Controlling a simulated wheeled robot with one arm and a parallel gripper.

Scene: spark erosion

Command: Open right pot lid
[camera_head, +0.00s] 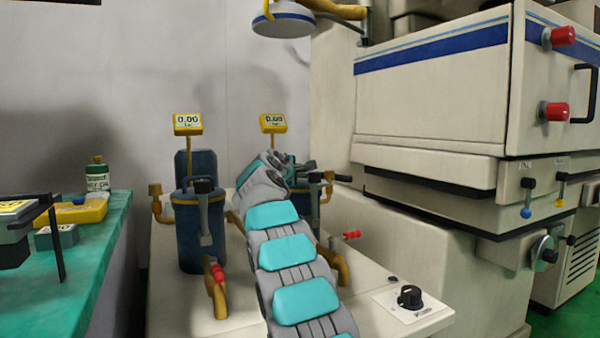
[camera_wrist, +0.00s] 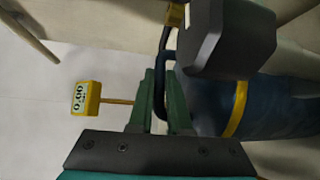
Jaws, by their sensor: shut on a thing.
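The right pot (camera_head: 328,215) is a dark blue cylinder on the white bench, mostly hidden behind my arm in the head view. In the wrist view its blue body (camera_wrist: 285,105) lies at the right with a yellow band. A bent dark handle bar (camera_wrist: 165,45) stands out from its lid end. My gripper (camera_wrist: 160,75) has its green fingers on either side of this handle and is shut on it. In the head view my gripper is at the top of the right pot, its fingers largely hidden. I cannot tell whether the lid is raised.
The left pot (camera_head: 200,235) stands beside my arm. Yellow gauges (camera_head: 188,124) (camera_head: 273,123) reading 0.00 rise behind the pots. A large white machine (camera_head: 430,110) is at the right, a lamp (camera_head: 285,20) overhead. A green table (camera_head: 95,230) with bottle and boxes is at the left.

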